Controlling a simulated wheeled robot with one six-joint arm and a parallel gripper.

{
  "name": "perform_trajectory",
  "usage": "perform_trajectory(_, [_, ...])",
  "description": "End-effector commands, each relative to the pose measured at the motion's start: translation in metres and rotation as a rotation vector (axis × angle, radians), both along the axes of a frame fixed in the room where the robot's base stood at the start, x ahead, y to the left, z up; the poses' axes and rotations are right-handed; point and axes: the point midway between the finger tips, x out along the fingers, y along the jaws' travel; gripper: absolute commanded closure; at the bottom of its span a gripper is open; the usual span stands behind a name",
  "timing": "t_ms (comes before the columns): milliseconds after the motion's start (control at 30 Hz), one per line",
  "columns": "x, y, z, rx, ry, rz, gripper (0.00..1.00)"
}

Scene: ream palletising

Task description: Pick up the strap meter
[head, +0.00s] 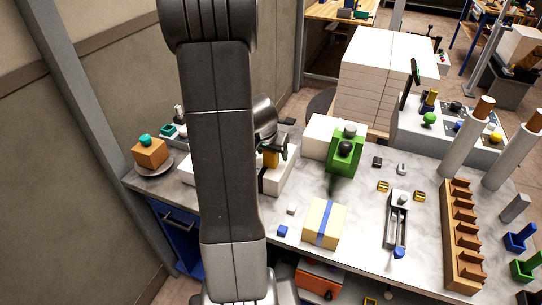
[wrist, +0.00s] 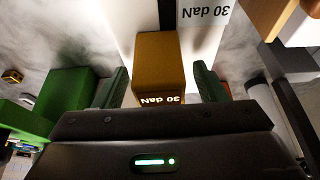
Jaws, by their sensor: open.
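The strap meter looks like a mustard-yellow block (wrist: 160,62) with a "30 daN" label on its near face. It stands between the two green fingers of my gripper (wrist: 162,84) in the wrist view. The fingers are open, with a gap visible on each side of the block. In the head view the yellow block (head: 271,159) shows just right of my arm, partly covered by my gripper (head: 273,151). A white base (wrist: 206,40) marked "30 daN" lies under and behind the block.
On the marble table, a green stand (head: 342,160) is right of my gripper. A cream box with a blue stripe (head: 325,224) lies nearer. A brown slotted rack (head: 463,240) stands at the right. A tall white paper stack (head: 382,80) rises behind.

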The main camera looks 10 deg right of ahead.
Motion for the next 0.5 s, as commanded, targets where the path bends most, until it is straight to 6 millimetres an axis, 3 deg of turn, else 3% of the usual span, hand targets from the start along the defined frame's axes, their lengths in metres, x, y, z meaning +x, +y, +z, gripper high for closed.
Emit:
perform_trajectory(233, [0.0003,-0.0003,-0.0015,0.0,0.0,0.0,0.35])
perform_trajectory(500, [0.0003,-0.0003,-0.0012,0.0,0.0,0.0,0.85])
